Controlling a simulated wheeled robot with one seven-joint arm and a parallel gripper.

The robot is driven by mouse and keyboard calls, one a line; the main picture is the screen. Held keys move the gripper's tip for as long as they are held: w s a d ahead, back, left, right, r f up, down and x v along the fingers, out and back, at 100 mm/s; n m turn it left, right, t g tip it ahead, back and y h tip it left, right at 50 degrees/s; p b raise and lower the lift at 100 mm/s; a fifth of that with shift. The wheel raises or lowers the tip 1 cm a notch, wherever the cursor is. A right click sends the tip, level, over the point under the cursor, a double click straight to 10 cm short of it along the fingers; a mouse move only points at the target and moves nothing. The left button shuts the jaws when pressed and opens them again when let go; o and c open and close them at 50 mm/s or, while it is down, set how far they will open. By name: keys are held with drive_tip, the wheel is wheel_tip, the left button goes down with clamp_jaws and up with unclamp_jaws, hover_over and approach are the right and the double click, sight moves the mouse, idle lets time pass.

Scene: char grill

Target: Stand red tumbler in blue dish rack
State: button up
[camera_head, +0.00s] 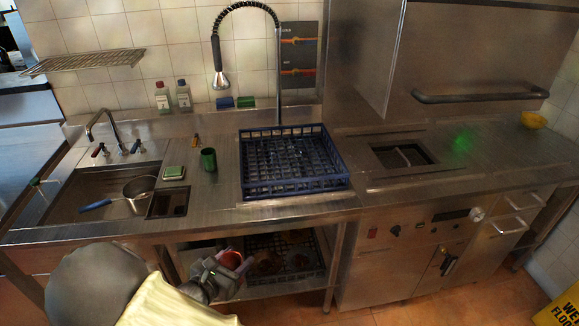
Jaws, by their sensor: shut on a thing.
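The red tumbler (231,260) shows at the front of the lower shelf area, below the counter. My gripper (223,270) is shut on the red tumbler, and my own gripper parts hide some of it. The blue dish rack (297,187) sits on the counter, above and to the right of my gripper. Its dark gridded floor looks empty.
A green cup (208,160) and a small green-topped item (174,172) stand left of the rack. A pan (139,188) lies in the sink at left. A spray tap (220,80) hangs behind. The counter edge (200,232) lies above my gripper.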

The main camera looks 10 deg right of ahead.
drive_tip(key=d+f+m+g+h, duration=0.1)
drive_tip(key=d+f+m+g, duration=0.1)
drive_tip(key=d+f, duration=1.1)
drive_tip(key=d, duration=0.3)
drive_tip(key=shift+s+d+f+h, duration=0.15)
drive_tip(key=shift+d+f+h, duration=0.1)
drive_tip(key=shift+f+h, duration=0.1)
